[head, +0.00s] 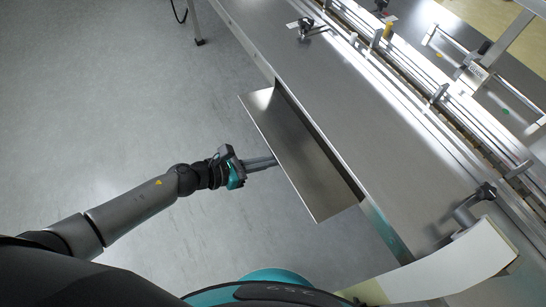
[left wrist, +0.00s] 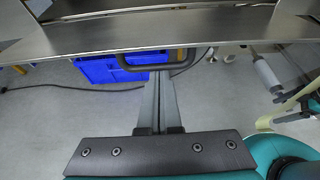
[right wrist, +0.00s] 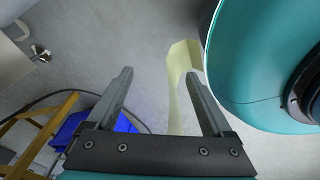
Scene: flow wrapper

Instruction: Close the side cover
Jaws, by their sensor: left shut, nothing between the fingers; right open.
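The side cover (head: 298,160) is a flat shiny metal panel that stands out open from the near side of the machine. In the left wrist view the cover (left wrist: 100,40) spans the top of the picture, with a dark bar handle (left wrist: 155,66) at its lower edge. My left gripper (head: 274,162) is shut and empty, its fingertips at the cover's outer edge. In the left wrist view the shut fingers (left wrist: 160,78) point toward the handle; I cannot tell whether they touch it. My right gripper (right wrist: 158,73) is open and empty over the floor, out of the head view.
The machine's metal table (head: 350,110) runs along the cover's right side. A blue crate (left wrist: 108,68) lies beyond the left gripper. A pale film strip (right wrist: 178,95) hangs near the right gripper. The floor (head: 110,90) left of the cover is clear.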

